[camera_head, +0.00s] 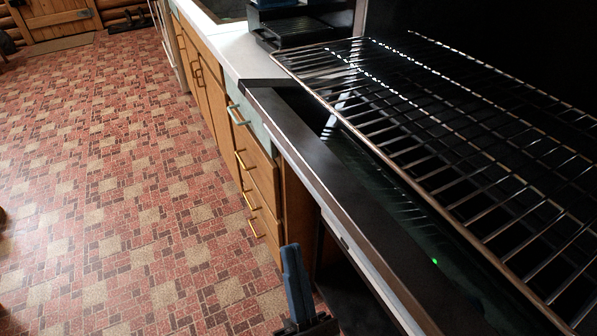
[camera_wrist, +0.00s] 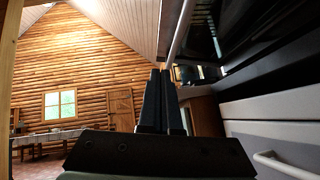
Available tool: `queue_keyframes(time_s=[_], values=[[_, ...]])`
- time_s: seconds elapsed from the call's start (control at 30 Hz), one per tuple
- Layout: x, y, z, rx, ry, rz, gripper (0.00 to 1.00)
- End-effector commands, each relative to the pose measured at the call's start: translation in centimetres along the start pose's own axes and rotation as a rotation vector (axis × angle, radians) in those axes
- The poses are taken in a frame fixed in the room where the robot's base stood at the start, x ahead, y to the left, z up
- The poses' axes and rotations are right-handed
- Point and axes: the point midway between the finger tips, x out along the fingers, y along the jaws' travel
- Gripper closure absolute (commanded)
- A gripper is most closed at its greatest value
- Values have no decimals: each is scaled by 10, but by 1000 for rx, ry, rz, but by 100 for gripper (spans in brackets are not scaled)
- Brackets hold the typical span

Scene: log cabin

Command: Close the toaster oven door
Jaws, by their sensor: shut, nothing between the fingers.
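The toaster oven door (camera_head: 338,172) appears to be the dark panel lying open, roughly flat, across the right of the head view. It has a metal front edge and a glassy inner part, and a wire rack (camera_head: 400,171) extends above it. In the wrist view a dark glossy panel with a metal bar (camera_wrist: 181,30), likely the door's underside and edge, is at the upper right. My gripper (camera_head: 291,250) is shut and empty, pointing up, low and left of the door's front edge. It also shows in the wrist view (camera_wrist: 160,74). I see no clear contact with the door.
Wooden drawers (camera_head: 258,170) with brass handles stand beyond the door, under a white counter (camera_head: 228,52). A black appliance (camera_head: 290,28) sits on that counter. A pale drawer front with a handle (camera_wrist: 285,163) is close at the right of the wrist view. The tiled floor (camera_head: 120,180) at left is clear.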

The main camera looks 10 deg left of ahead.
Motion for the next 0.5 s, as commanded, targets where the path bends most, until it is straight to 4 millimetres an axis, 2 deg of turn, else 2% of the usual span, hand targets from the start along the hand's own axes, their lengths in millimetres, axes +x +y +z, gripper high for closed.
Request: queue_keyframes(time_s=[0.17, 0.5], values=[[26, 1, 2, 1, -5, 4, 100], [100, 1, 3, 3, -5, 4, 100]])
